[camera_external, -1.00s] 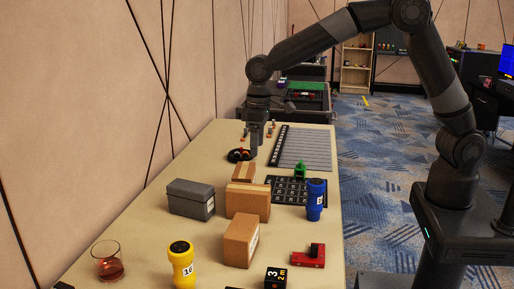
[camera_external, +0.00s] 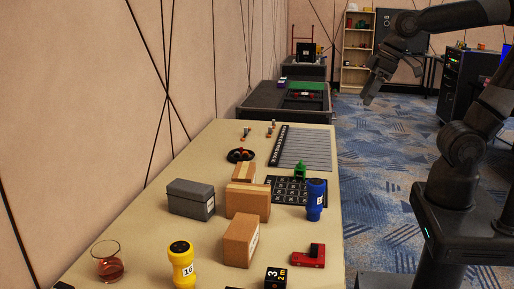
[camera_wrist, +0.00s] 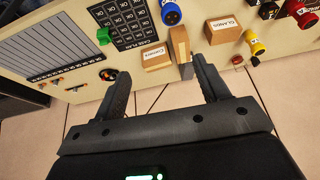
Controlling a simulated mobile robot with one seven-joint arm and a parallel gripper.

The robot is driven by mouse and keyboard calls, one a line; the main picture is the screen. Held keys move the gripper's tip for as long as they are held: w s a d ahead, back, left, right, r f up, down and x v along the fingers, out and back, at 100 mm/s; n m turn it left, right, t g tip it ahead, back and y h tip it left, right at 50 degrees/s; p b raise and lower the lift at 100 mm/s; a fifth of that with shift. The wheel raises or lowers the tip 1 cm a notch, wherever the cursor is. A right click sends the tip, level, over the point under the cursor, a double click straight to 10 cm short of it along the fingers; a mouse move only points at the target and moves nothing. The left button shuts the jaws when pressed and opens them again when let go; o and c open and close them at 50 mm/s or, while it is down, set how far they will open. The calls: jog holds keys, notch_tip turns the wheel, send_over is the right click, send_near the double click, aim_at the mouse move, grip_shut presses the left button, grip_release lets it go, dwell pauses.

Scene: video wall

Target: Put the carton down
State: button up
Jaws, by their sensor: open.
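Several brown cardboard cartons stand on the table: a wide one (camera_external: 248,202) in the middle, one in front of it (camera_external: 240,241) and a small one behind (camera_external: 243,172). I cannot tell which one the task means. In the wrist view, brown cartons (camera_wrist: 155,57) and (camera_wrist: 223,31) show on the table beyond the fingers. My gripper (camera_external: 369,97) is raised to the right of the table, over the carpet side, apart from all the cartons. In the wrist view its fingers (camera_wrist: 160,70) are spread wide with nothing held between them.
A grey box (camera_external: 190,198), blue cylinder (camera_external: 316,200), yellow cylinder (camera_external: 182,264), glass (camera_external: 107,264), red block (camera_external: 308,257) and green piece (camera_external: 300,170) crowd the near table (camera_external: 150,220). A dark cart (camera_external: 290,101) stands behind. Carpet (camera_external: 375,180) on the right is clear.

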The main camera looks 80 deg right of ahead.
jog(key=shift+t, duration=0.4)
jog(key=s, duration=0.2)
jog(key=s+f, duration=0.1)
jog(key=s, duration=0.1)
jog(key=shift+s+d+f, duration=0.15)
jog(key=shift+s+d, duration=0.05)
jog(key=shift+s, duration=0.15)
jog(key=shift+o, duration=0.9)
jog(key=shift+s+f, duration=0.1)
jog(key=shift+s, duration=0.2)
